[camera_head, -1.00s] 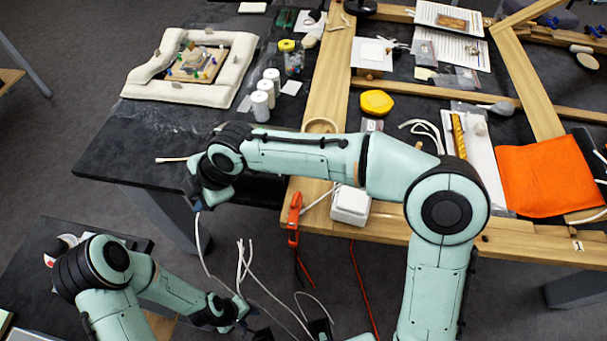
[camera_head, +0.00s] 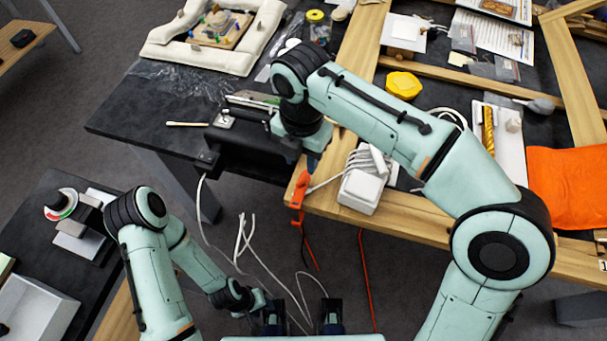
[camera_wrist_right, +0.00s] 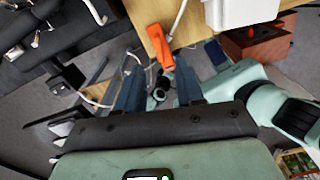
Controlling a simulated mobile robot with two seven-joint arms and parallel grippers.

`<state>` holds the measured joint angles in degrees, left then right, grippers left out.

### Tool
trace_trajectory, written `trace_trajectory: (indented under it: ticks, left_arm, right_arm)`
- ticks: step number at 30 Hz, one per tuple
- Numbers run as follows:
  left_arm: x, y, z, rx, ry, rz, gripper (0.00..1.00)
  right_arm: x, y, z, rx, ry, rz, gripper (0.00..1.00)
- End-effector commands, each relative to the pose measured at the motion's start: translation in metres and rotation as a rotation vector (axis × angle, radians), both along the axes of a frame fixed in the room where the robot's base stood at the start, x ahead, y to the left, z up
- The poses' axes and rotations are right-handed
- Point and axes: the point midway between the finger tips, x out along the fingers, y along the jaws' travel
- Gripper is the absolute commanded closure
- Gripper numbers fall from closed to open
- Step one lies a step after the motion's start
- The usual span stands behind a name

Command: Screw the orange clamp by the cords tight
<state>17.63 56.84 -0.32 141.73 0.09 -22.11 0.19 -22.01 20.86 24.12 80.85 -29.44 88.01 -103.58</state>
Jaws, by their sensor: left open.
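The orange clamp (camera_head: 299,190) sits at the front edge of the wooden frame, beside white and red cords. My right gripper (camera_head: 313,162) is close to it, partly hidden behind its own wrist in the head view. In the right wrist view the right gripper (camera_wrist_right: 158,78) has its two blue-grey fingers apart, and the orange clamp (camera_wrist_right: 160,45) shows just beyond the tips, in line with the gap. I cannot tell whether a finger touches it. My left gripper (camera_head: 303,314) is open and empty low in the head view, over the floor, fingers apart.
A white adapter (camera_head: 361,191) with cords lies right of the clamp. A black device (camera_head: 240,150) stands at the table edge on the left. White cords (camera_head: 245,240) and a red cord (camera_head: 367,285) hang below the edge. A side table (camera_head: 60,185) stands at left.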

Motion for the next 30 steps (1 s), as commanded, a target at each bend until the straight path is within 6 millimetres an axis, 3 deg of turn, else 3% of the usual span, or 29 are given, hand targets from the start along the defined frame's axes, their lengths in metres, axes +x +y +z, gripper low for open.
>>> trace_trajectory:
  ticks: [3,9,22,26,30]
  left_arm:
    - [-0.003,0.0,-0.008,0.0,0.003,0.0,0.57]
    - [-0.004,0.0,-0.014,0.001,0.005,0.0,0.57]
    - [-0.004,0.0,-0.015,0.001,0.005,0.0,0.57]
    - [-0.004,0.0,-0.015,0.001,0.005,0.0,0.57]
    - [-0.004,0.0,-0.015,0.001,0.005,0.0,0.57]
  right_arm:
    - [0.0,-0.001,-0.027,-0.002,0.003,-0.001,0.63]
    - [0.0,0.0,-0.054,0.0,0.001,-0.001,0.63]
    - [0.0,0.0,-0.063,0.001,0.0,-0.002,0.63]
    - [0.0,0.0,-0.063,0.001,0.0,-0.002,1.0]
    - [0.0,0.0,-0.063,0.001,0.0,-0.002,1.0]
